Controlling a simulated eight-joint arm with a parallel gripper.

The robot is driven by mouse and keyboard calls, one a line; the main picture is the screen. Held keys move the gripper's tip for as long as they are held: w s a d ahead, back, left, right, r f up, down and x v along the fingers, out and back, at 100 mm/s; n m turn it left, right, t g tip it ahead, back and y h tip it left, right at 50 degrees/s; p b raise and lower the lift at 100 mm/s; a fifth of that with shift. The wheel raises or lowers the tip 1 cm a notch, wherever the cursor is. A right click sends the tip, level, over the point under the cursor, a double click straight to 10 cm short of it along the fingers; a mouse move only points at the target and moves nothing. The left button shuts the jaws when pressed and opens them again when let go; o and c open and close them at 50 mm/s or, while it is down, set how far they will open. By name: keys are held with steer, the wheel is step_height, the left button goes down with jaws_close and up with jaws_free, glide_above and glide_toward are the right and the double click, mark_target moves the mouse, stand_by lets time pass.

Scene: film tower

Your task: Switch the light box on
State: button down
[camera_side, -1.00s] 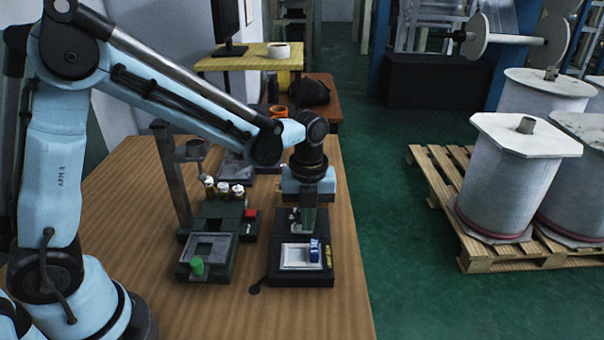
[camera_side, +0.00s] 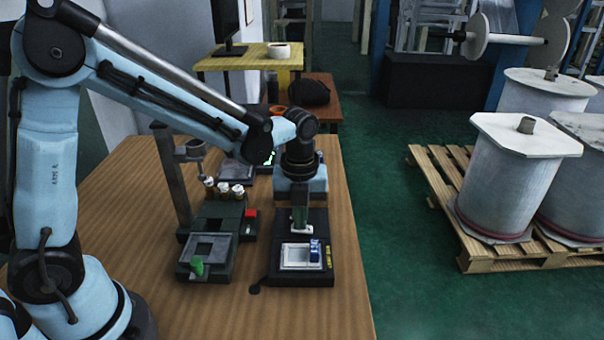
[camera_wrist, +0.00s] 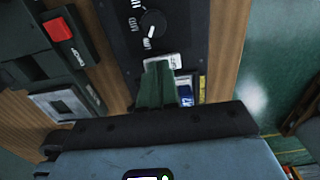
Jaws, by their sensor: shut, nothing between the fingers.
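The light box (camera_side: 283,278) is a black box on the right side of the wooden table, with a pale framed window at its front. I cannot tell whether the window is lit. A blue part (camera_side: 314,250) sits at the window's right edge and also shows in the wrist view (camera_wrist: 185,92). My gripper (camera_side: 300,226) points down over the box behind the window, its green fingers shut and empty. In the wrist view the shut fingers (camera_wrist: 159,66) partly cover a white label (camera_wrist: 172,61). A round dial (camera_wrist: 153,23) with white marks lies beyond them. I cannot tell whether the fingertips touch the box.
The table's front (camera_side: 315,315) is mostly clear.

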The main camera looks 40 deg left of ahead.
mark_target(309, 229)
steer(key=shift+r, duration=0.1)
step_height(309, 229, up, 14)
steer(key=w+d, duration=0.1)
steer(key=shift+w+d, duration=0.15)
steer(key=shift+d, duration=0.05)
stand_by(0.3)
